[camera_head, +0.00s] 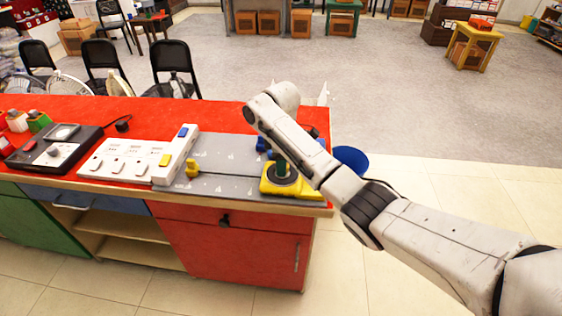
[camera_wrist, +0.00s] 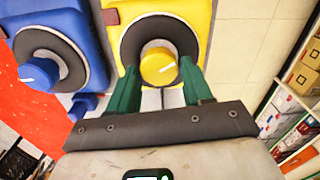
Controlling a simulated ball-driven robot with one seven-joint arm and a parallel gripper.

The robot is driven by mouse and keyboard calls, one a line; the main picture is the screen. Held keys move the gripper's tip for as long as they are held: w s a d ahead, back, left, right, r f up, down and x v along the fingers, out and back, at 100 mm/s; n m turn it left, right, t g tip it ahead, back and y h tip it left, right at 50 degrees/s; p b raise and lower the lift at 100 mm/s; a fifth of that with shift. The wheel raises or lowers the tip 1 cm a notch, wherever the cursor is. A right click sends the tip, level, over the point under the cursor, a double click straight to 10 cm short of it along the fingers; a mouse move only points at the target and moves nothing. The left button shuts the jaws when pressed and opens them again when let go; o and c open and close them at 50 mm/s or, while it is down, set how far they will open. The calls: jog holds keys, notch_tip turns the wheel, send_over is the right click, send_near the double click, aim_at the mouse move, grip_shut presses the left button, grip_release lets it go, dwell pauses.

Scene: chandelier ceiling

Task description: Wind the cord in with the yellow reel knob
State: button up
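The yellow reel (camera_head: 293,188) sits at the right end of the red-topped counter. In the wrist view the yellow reel (camera_wrist: 199,12) has a dark ring around its round yellow knob (camera_wrist: 158,66), which carries a small white mark. A thin dark cord (camera_head: 232,175) runs over a grey board from a small yellow piece (camera_head: 193,169) to the reel. My gripper (camera_wrist: 160,72) is down at the reel, with one green finger on each side of the knob. The fingertips are very close to its sides; I cannot tell whether they touch. In the head view my arm hides much of the reel.
A blue reel with a blue knob (camera_wrist: 40,74) stands left of the yellow one in the wrist view. A white switch panel (camera_head: 135,158) and a black device (camera_head: 52,150) lie further left. A blue round object (camera_head: 351,159) is beyond the counter's right end.

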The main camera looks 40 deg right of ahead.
jog(key=c, duration=0.7)
